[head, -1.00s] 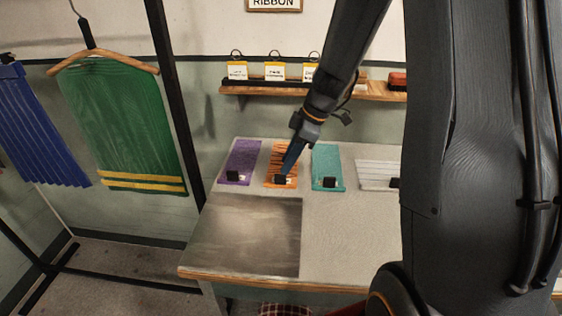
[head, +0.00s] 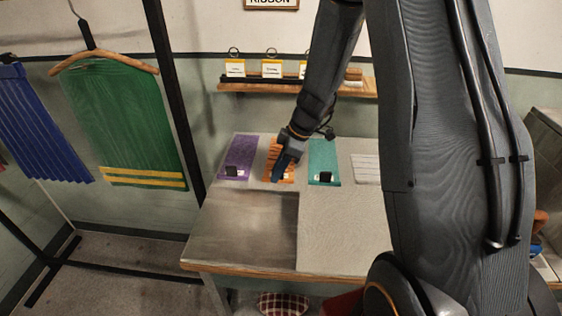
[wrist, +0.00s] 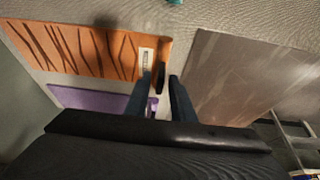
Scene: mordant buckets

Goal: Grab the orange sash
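The orange sash (head: 277,148) lies flat on the table, between a purple one and a teal one. In the wrist view the orange sash (wrist: 75,48) has dark wavy lines, a white label and a black tab (wrist: 160,79) at its right end. My gripper (head: 277,178) points down over the sash's near end in the head view and hides part of it. In the wrist view my gripper (wrist: 160,80) has its two fingers apart, with the black tab between them. A gap shows beside the tab; I cannot tell the exact height above it.
The purple sash (head: 239,155) and teal sash (head: 324,160) lie close on either side, each with a black tab. A pale striped piece (head: 366,168) lies farther right. A grey-brown panel (head: 243,225) covers the table's front left. A shelf (head: 240,88) hangs behind.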

